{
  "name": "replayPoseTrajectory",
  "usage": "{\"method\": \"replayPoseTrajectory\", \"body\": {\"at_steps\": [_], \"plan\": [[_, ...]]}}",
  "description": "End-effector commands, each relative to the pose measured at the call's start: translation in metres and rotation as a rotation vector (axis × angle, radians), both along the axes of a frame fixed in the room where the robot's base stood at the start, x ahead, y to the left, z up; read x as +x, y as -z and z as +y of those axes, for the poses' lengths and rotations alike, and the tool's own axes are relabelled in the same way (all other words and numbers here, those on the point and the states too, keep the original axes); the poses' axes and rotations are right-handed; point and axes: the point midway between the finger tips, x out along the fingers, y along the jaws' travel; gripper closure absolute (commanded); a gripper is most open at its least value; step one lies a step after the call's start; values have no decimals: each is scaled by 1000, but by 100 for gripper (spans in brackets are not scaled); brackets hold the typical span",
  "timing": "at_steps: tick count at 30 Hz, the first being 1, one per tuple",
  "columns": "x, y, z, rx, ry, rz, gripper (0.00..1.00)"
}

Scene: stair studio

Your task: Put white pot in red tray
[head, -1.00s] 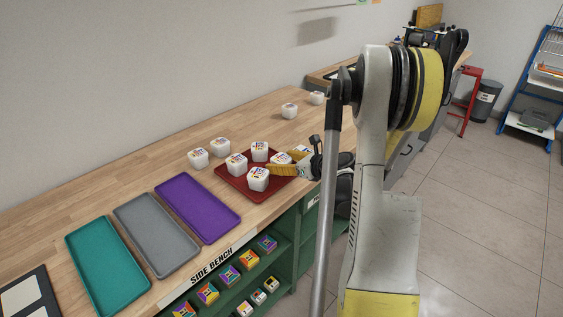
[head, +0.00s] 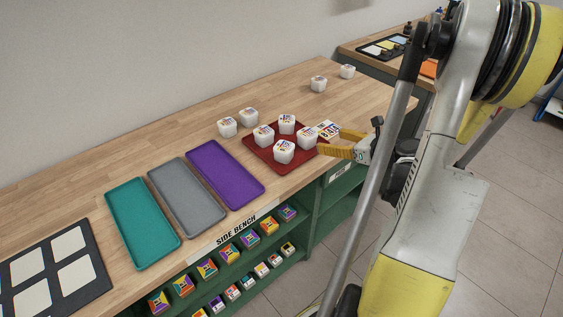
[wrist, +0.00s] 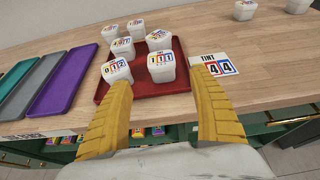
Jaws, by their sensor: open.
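The red tray (head: 258,158) lies on the wooden bench; it also shows in the wrist view (wrist: 140,92). Two more white pots (head: 227,127) (head: 249,117) stand on the bench just behind the tray. Two others (head: 319,83) (head: 347,71) stand farther back right. My gripper (head: 333,146) is open and empty at the tray's right front corner.
A white printed tint card (head: 328,130) lies right of the tray. Purple (head: 225,173), grey (head: 187,196) and teal (head: 142,222) trays lie to the left, then a dark panel (head: 55,275). Shelves below hold several small boxes (head: 207,268). Bench behind the pots is clear.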

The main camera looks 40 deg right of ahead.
Motion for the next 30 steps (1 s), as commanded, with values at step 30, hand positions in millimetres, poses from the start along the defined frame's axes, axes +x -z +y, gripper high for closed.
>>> {"method": "replayPoseTrajectory", "body": {"at_steps": [30], "plan": [[-90, -98, 350, -2379, -1894, -86, 29]]}}
